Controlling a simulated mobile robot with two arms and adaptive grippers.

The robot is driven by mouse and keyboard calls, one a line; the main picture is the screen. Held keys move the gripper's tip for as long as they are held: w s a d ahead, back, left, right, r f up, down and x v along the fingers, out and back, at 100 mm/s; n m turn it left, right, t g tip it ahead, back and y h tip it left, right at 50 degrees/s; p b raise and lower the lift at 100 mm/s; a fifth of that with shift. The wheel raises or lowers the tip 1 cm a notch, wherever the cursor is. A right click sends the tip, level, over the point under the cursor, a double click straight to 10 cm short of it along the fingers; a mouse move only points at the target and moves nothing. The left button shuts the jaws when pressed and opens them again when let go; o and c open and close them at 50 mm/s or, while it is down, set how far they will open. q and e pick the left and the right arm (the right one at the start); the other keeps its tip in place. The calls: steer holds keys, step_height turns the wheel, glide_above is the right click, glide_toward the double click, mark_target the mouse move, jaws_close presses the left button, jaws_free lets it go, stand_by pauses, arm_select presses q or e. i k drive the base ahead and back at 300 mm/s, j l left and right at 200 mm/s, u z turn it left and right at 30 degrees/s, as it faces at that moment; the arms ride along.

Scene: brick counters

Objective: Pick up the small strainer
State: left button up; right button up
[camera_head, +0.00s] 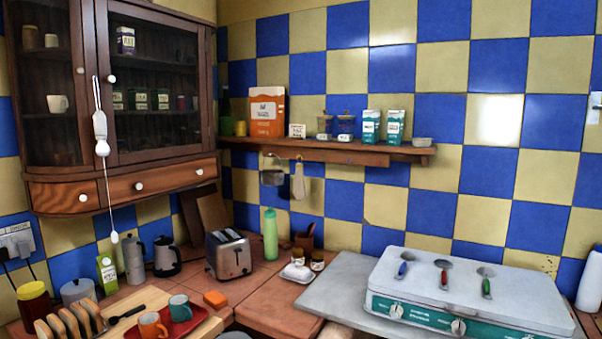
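No thing is clear enough to name for certain as the small strainer. A small dark grey pan-like or strainer-like item (272,177) hangs under the wooden wall shelf, left of a pale hanging item (298,182). Three small utensils lie on the closed white lid of the stove: one with a blue handle (403,268), one with a red handle (444,280) and one with a green handle (487,287). Their metal heads are too small to tell whether any is a strainer. Neither of my grippers shows in the head view.
The white and teal stove (470,305) stands at the right on a grey slab. A toaster (228,254), green bottle (270,234) and butter dish (298,273) stand mid-counter. A toast rack (70,322) and red tray with mugs crowd the left. The wooden shelf (340,152) overhangs the counter.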

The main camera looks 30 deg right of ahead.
mark_target(487, 271)
steer(key=z, duration=2.05)
